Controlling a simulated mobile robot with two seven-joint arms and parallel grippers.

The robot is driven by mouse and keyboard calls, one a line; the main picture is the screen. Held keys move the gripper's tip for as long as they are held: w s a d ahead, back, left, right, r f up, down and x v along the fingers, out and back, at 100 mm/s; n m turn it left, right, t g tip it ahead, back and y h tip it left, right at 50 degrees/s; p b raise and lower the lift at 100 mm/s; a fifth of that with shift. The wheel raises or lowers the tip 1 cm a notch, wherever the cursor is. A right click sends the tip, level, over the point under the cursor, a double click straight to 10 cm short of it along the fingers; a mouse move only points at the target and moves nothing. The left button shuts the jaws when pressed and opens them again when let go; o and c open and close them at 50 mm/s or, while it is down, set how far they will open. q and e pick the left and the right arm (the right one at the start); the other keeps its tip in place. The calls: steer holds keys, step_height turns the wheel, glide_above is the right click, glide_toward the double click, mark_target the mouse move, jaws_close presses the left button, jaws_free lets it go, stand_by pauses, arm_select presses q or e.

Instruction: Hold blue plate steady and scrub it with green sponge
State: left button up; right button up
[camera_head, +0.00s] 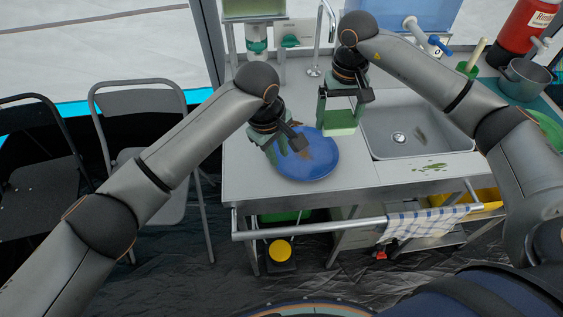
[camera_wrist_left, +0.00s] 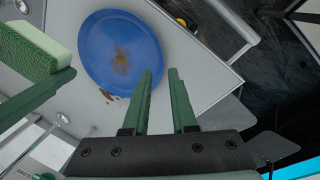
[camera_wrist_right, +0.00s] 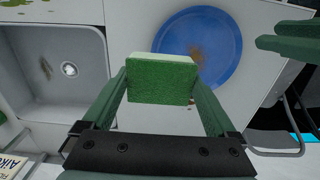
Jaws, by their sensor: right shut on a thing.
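The blue plate (camera_head: 309,170) lies on the metal counter left of the sink, with a brown stain on its face. The plate also shows in the left wrist view (camera_wrist_left: 100,42), stain near its middle, and in the right wrist view (camera_wrist_right: 222,60). My left gripper (camera_wrist_left: 160,75) is open at the plate's left edge in the head view, with nothing clearly between its fingers. My right gripper (camera_head: 340,118) is shut on the green sponge (camera_wrist_right: 160,88), which has a pale layer. It holds the sponge behind and right of the plate, seemingly above the counter.
The sink (camera_head: 405,125) is just right of the plate. A faucet (camera_head: 322,40) stands behind. A metal pot (camera_head: 524,78) and a red canister (camera_head: 525,30) are at the right. A checkered towel (camera_head: 425,222) hangs on the front rail. Folding chairs (camera_head: 150,120) stand at the left.

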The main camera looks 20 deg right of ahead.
mark_target(284, 172)
arm_select(q)
steer(key=f, duration=0.2)
steer(key=d+f, duration=0.1)
steer(key=f, duration=0.4)
steer(key=shift+w+d, duration=0.15)
steer(key=shift+w, duration=0.15)
jaws_close()
stand_by(1.1)
